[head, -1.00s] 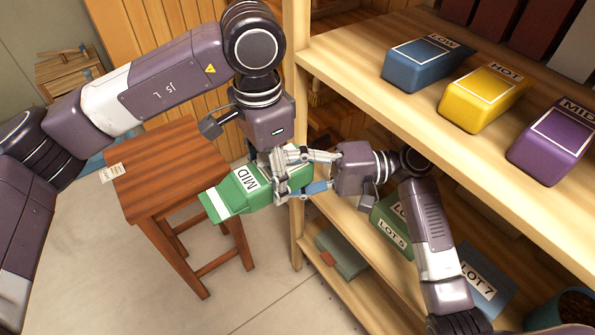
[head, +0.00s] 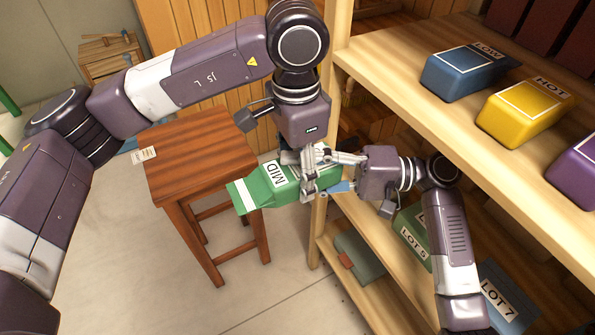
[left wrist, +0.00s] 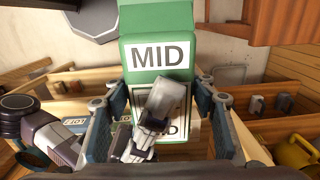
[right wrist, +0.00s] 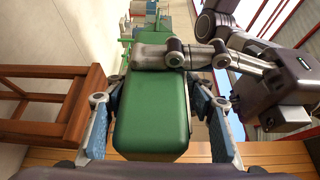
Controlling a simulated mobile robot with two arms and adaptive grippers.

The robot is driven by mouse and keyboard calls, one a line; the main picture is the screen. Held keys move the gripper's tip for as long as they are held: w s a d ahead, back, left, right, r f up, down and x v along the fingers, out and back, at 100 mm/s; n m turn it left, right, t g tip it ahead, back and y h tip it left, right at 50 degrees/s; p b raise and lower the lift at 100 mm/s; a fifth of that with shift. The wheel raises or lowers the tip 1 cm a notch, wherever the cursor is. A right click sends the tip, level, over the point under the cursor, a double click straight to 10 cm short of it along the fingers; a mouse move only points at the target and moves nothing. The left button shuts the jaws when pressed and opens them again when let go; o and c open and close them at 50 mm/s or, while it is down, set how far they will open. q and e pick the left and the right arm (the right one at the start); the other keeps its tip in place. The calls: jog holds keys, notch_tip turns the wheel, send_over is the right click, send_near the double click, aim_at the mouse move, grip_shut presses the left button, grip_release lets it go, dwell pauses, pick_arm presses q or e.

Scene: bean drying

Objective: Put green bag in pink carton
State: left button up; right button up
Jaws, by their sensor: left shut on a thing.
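The green bag (head: 262,188), with a white MID label, is held up in the air between the wooden stool and the shelf. My left gripper (head: 308,180) is shut on it from above; the left wrist view shows the bag (left wrist: 158,22) between its fingers. My right gripper (head: 338,182) reaches in from the right at the bag's other end. In the right wrist view the bag (right wrist: 150,112) lies between its fingers, but whether they press on it is unclear. I see no pink carton in any view.
A brown wooden stool (head: 195,150) with a small paper tag stands at left. The shelf (head: 400,100) at right carries blue (head: 465,72), yellow (head: 525,112) and purple (head: 578,165) bags above, and a green LOT 5 container (head: 412,240) below. The floor in front is clear.

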aim_at(340, 175)
jog(key=shift+o, duration=0.8)
jog(key=shift+d+f, duration=0.15)
jog(key=shift+d, duration=0.4)
pick_arm(q)
jog(key=shift+r, duration=0.1)
pick_arm(e)
jog(key=d, duration=1)
jog(key=shift+w+d, duration=0.25)
jog(key=shift+d, duration=0.15)
pick_arm(q)
jog(key=shift+s+a+r+n, duration=0.15)
jog(key=shift+a+r+n, duration=0.15)
jog(key=shift+r, duration=0.1)
pick_arm(e)
jog(key=shift+d, duration=0.1)
pick_arm(q)
jog(key=s+a+r+n, duration=0.6)
jog(key=a+r+n, duration=0.1)
jog(key=r, duration=0.2)
jog(key=w+d+n, duration=0.1)
jog(key=w+d, duration=0.1)
jog(key=d, duration=0.1)
jog(key=w+d+n, duration=0.2)
jog(key=w+d, duration=0.1)
jog(key=w+d+n, duration=0.2)
jog(key=w+d, duration=0.1)
jog(key=shift+w+d, duration=0.2)
jog(key=shift+d, duration=0.15)
